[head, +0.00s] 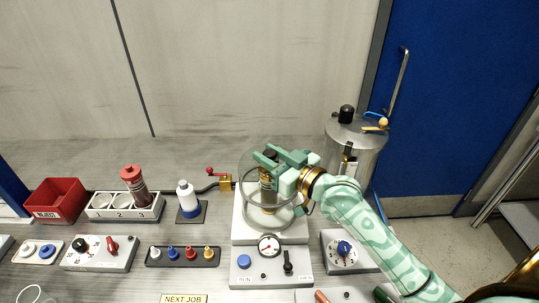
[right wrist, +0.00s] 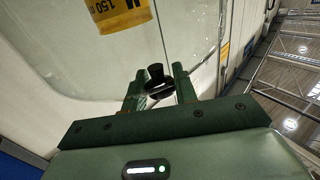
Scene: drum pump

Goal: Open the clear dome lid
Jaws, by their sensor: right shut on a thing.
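The clear dome lid (head: 243,190) stands on a white and grey pump unit (head: 240,225) in the middle of the bench. A dark and gold item shows inside it, partly hidden by the gripper. My right gripper (head: 268,158) is over the dome's top. In the right wrist view the fingers (right wrist: 160,85) are shut on a black knob (right wrist: 156,72), with clear curved walls beyond and an orange label (right wrist: 120,14) reading 150. Whether the dome has lifted off its seat I cannot tell. My left gripper is not in view.
A steel drum (head: 350,135) stands behind my right arm. A gauge (head: 269,245) and controls are in front of the dome. To the left are a white bottle (head: 187,198), a numbered rack (head: 110,207), a red bin (head: 55,200) and a tray of coloured plugs (head: 183,257).

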